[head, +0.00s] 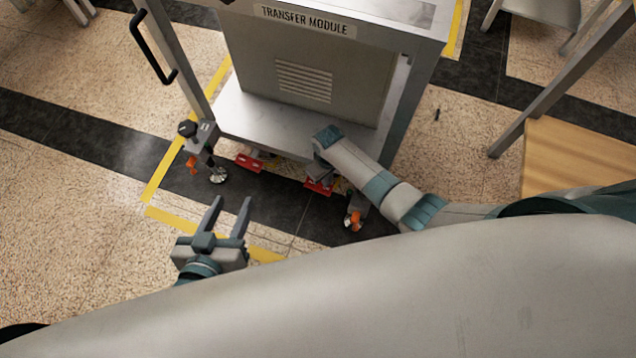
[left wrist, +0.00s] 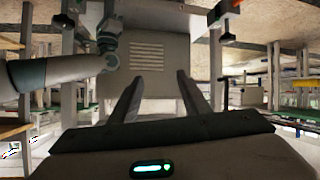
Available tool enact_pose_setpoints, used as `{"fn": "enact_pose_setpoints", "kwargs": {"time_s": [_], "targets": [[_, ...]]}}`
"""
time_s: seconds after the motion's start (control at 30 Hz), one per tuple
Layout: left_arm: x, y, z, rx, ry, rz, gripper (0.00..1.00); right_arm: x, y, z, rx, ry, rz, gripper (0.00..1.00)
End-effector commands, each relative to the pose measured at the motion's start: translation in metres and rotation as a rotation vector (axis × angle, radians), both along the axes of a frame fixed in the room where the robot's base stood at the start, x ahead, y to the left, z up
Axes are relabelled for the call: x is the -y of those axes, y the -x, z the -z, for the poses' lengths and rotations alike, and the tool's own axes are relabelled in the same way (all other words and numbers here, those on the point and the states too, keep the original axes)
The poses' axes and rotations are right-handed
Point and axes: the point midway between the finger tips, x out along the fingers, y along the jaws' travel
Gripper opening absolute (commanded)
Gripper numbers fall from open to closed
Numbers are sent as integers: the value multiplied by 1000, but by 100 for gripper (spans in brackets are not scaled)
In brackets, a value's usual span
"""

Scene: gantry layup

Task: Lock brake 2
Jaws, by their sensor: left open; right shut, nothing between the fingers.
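The transfer module (head: 300,80) is a grey cart on casters. An orange brake pedal (head: 192,164) sits at its left front caster (head: 218,175), and another orange pedal (head: 355,217) sits at the right front caster (head: 349,222). No number shows, so I cannot tell which is brake 2. My left gripper (head: 229,203) is open and empty, low in front of the cart near the left caster, apart from it. It also shows open in the left wrist view (left wrist: 159,80). My right gripper (head: 320,171) is bent down at the cart's front edge; its fingers are mostly hidden. It is shut and empty.
Two red blocks (head: 249,162) sit under the cart's lower shelf (head: 260,122). A black knob (head: 187,129) stands at the left corner post. Yellow tape (head: 172,218) marks the floor. A wooden-topped table (head: 580,165) stands at right. Floor at left is clear.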

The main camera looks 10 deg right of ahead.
Motion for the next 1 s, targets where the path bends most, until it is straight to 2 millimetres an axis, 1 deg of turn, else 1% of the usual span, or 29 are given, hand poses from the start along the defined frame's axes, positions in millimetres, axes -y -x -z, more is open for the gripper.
{"fn": "enact_pose_setpoints", "kwargs": {"time_s": [0.7,0.93,1.0], "targets": [[-17,29,33,-244,-62,1,43,0,0,-13,0,0,0,0],[-23,41,42,-322,-79,2,43,0,0,-16,0,0,0,0],[-27,42,42,-343,-92,-1,43,0,0,-21,0,0,0,0]]}}
